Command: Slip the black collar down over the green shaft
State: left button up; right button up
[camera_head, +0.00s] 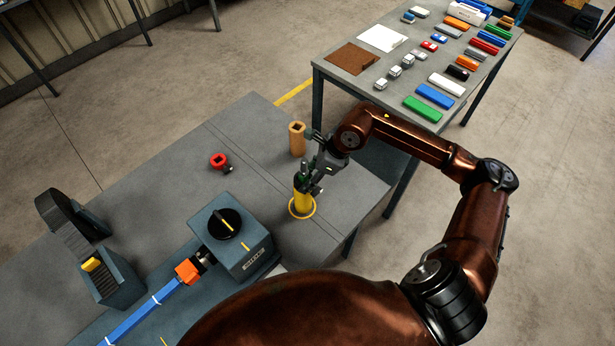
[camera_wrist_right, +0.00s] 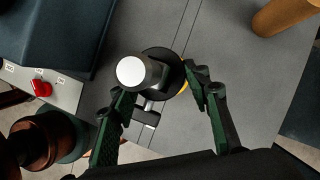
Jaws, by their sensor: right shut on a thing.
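In the right wrist view the collar lies between the two fingertips (camera_wrist_right: 158,82). A pale round end (camera_wrist_right: 131,71) shows in front of the collar's dark disc, and a small metal clamp part sticks out below it. The collar appears to be around the shaft, but how far down it sits is hard to tell. The shaft's lower part looks yellow, above a yellow ring (camera_head: 302,214) on the bench. My left gripper is not in view.
On the bench (camera_head: 165,180) stand a tan post (camera_head: 297,138), a red collar (camera_head: 218,160) and a grey box with a black dial (camera_head: 240,240). An orange block (camera_head: 187,271) on a blue bar is at the front left. A table of parts (camera_head: 340,73) stands behind.

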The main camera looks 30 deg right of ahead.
jog(key=o, duration=1.5)
jog(key=shift+c, duration=0.2)
jog(key=p+v, duration=0.3)
jog(key=v, duration=0.4)
jog(key=shift+a+f, duration=0.1)
dwell(0.3)
